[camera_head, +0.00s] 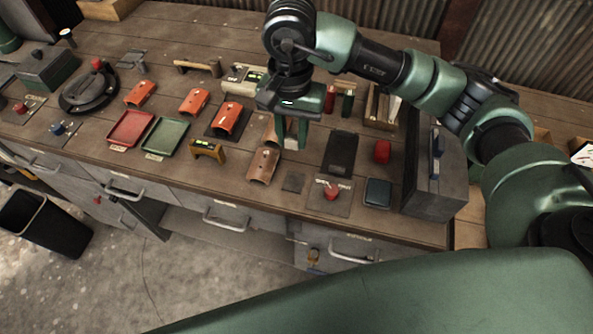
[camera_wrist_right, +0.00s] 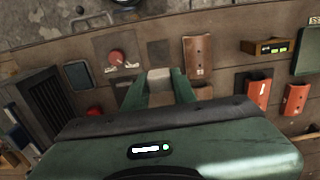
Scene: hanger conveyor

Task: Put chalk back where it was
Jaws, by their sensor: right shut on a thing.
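My right gripper (camera_head: 291,137) points down over the workbench, right of the middle, just behind a small dark square plate (camera_head: 293,182). In the right wrist view its two green fingers (camera_wrist_right: 160,88) are shut on a pale, off-white block (camera_wrist_right: 159,82), which looks like the chalk. The block's lower part is hidden by the gripper body, and I cannot tell whether it touches the bench. A curved brown tile (camera_head: 263,165) lies close beside the gripper; it also shows in the right wrist view (camera_wrist_right: 198,55). My left gripper is not in view.
A red button on a plate (camera_head: 331,192), a dark flat pad (camera_head: 341,152) and a grey case (camera_head: 434,175) stand to the right. Red (camera_head: 131,127) and green (camera_head: 166,137) trays, orange tiles (camera_head: 193,101) and a yellow-black level (camera_head: 207,150) lie left. An open wooden box (camera_head: 381,108) stands behind.

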